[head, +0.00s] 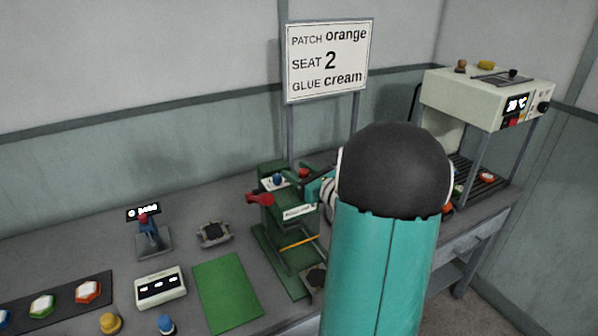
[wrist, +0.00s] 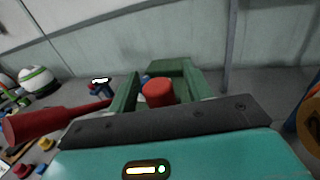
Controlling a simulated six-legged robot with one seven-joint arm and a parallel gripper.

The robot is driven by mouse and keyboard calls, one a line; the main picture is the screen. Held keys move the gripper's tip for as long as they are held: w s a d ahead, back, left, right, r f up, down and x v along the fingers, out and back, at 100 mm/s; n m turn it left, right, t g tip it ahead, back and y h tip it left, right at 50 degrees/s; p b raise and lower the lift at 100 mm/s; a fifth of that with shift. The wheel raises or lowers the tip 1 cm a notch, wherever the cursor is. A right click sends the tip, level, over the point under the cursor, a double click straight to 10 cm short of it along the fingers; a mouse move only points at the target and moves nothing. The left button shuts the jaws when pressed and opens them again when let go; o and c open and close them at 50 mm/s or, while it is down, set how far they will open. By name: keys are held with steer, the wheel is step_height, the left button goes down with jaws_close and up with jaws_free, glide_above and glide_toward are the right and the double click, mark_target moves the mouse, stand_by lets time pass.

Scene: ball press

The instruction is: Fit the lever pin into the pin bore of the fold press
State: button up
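The green fold press (head: 283,214) stands on the bench left of my arm in the head view. Its red lever (head: 260,198) sticks out to the left, and shows at the left of the wrist view (wrist: 50,122). A red round-topped piece, apparently the lever pin (wrist: 158,93), stands between the press's green cheeks (wrist: 183,78) in the wrist view. A red top also shows beside my gripper in the head view (head: 303,173). My gripper (head: 318,188) is at the press's upper right. Its fingertips are hidden, so its grip on the pin and the bore's mouth cannot be made out.
A sign (head: 328,62) on posts stands behind the press. A white heated unit (head: 488,98) stands at the right. A green mat (head: 227,292), a white box with displays (head: 160,287) and a dark tray (head: 60,302) of coloured pieces lie to the left.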

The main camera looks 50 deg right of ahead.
steer(key=s, duration=1.3)
steer(key=shift+s+a, duration=0.3)
steer(key=shift+s, duration=0.1)
